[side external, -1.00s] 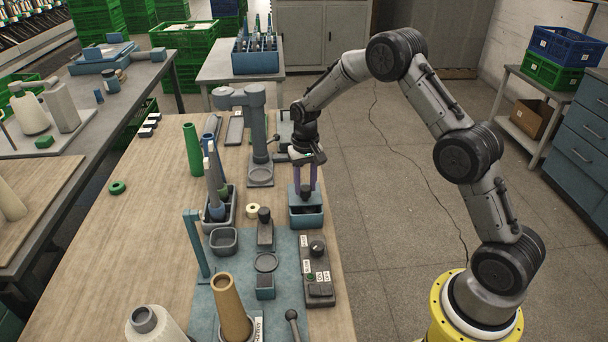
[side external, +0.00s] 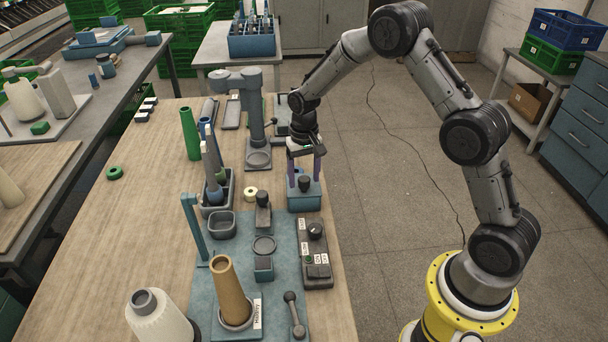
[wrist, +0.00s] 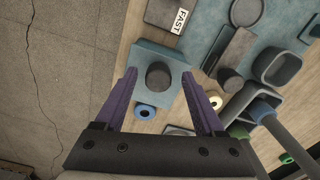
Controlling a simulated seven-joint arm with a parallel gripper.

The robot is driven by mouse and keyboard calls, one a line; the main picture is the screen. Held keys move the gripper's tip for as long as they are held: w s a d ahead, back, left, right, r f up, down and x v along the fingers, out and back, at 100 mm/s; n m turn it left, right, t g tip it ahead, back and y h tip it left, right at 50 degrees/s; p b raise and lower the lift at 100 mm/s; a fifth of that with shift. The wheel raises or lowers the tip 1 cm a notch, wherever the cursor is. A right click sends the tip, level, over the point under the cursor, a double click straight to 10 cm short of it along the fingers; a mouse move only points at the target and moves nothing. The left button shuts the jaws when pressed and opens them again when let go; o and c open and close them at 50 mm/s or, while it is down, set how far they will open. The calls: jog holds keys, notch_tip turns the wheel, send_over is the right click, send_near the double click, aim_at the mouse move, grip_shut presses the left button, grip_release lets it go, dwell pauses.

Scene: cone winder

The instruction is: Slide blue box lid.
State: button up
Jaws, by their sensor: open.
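The blue box (side external: 305,203) stands near the table's right edge in the side view. Its blue lid (wrist: 172,53) has a dark round knob (wrist: 159,76) on top, and the knob also shows in the side view (side external: 304,183). The lid appears to cover the box top; I see no dark opening now. My gripper (wrist: 159,74) is open, with its purple fingers on either side of the knob. Gaps show between the knob and both fingers in the wrist view, so they seem apart from it.
A blue-rimmed roll (wrist: 145,112) and a yellow roll (side external: 250,194) lie near the box. A grey control box (side external: 315,252) stands in front of it. A grey stand (side external: 257,125) rises behind left. Open floor (side external: 400,220) lies to the right.

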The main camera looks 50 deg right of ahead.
jog(key=shift+r, duration=0.1)
notch_tip(320, 180, up, 14)
jog(key=shift+f, duration=0.2)
dwell(0.4)
